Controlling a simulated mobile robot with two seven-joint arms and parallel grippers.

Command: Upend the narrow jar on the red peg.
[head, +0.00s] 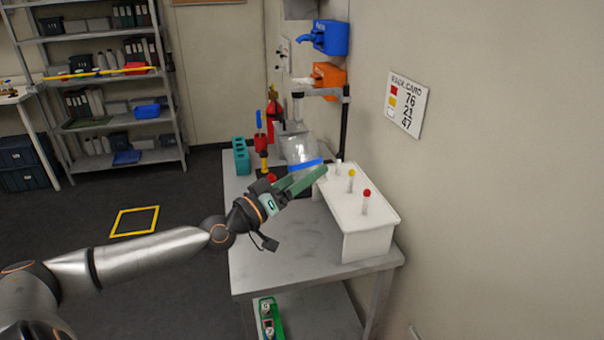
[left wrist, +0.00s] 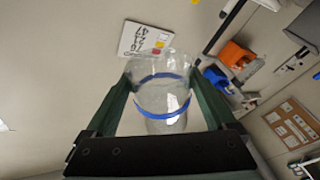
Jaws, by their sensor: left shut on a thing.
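My left gripper (head: 308,177), with green fingers, is shut on a clear jar with a blue band (head: 300,148). The jar is held above the table, left of the white stand. It also shows between the fingers in the left wrist view (left wrist: 162,98). I cannot tell which end of the jar is its mouth. The red peg (head: 367,196) stands at the near end of the white stand (head: 368,243), apart from the jar. A yellow-topped peg (head: 351,177) and a white-topped peg (head: 338,165) stand farther back on it. My right gripper is not in view.
Behind the jar are a black post (head: 344,125) with an arm, a teal block (head: 241,156) and a red-and-yellow item (head: 262,143). Blue (head: 328,37) and orange (head: 328,76) dispensers hang on the wall beside a rack card (head: 407,103). The table's front left (head: 275,265) is clear.

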